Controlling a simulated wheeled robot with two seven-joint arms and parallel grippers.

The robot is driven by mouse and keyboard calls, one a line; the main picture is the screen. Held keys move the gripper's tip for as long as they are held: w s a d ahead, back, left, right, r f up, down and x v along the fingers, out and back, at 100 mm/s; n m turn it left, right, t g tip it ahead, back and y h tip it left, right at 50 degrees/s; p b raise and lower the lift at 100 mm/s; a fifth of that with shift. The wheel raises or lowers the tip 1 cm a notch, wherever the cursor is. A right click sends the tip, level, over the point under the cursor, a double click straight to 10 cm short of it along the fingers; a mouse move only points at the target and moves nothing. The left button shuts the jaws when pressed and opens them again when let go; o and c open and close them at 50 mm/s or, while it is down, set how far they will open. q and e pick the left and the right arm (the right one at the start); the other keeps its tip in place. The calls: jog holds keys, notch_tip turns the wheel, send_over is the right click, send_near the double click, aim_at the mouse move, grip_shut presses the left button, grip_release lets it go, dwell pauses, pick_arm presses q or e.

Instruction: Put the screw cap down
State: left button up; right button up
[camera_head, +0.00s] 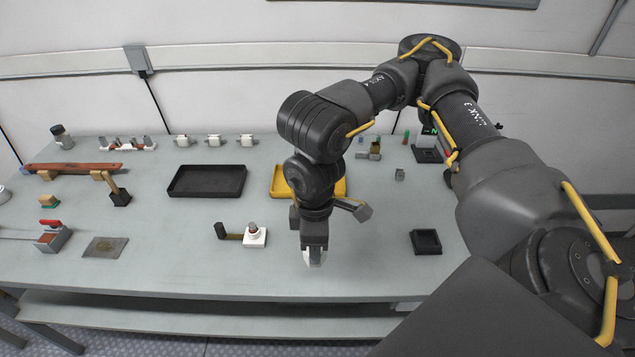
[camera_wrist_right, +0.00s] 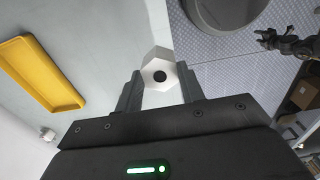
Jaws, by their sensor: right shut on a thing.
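My right gripper (camera_head: 314,247) is shut on the screw cap. In the right wrist view the cap (camera_wrist_right: 151,66) is a white six-sided piece with a dark round hole, held between the two fingers. In the head view a small pale bit of the cap (camera_head: 313,260) shows at the fingertips, near the table's front edge. Its height above the table is hard to tell.
A white block with a dark handle (camera_head: 256,238) stands left of my gripper. A yellow tray (camera_head: 283,184) lies behind it, partly hidden by my arm. A black tray (camera_head: 206,181) and a small black square holder (camera_head: 425,242) stand to either side. The table front (camera_head: 370,265) is clear.

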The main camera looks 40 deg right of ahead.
jog(key=w+d+f, duration=0.2)
jog(key=d+f, duration=0.1)
jog(key=w+d+f, duration=0.2)
jog(key=d, duration=0.1)
jog(key=w+d+f, duration=0.2)
jog(key=d+f, duration=0.1)
jog(key=d, duration=0.1)
jog(key=shift+f, duration=0.3)
jog(key=shift+w+d+f+b, duration=0.1)
jog(key=shift+f+b, duration=0.1)
jog(key=shift+f, duration=0.7)
jog(key=shift+w+d+f+b, duration=0.1)
jog(key=shift+f+b, duration=0.1)
jog(key=shift+f, duration=0.7)
jog(key=shift+f, duration=0.1)
jog(key=o, duration=0.9)
jog(key=shift+o, duration=0.2)
notch_tip(320, 180, up, 12)
jog(key=p, duration=0.1)
jog(key=shift+p, duration=0.35)
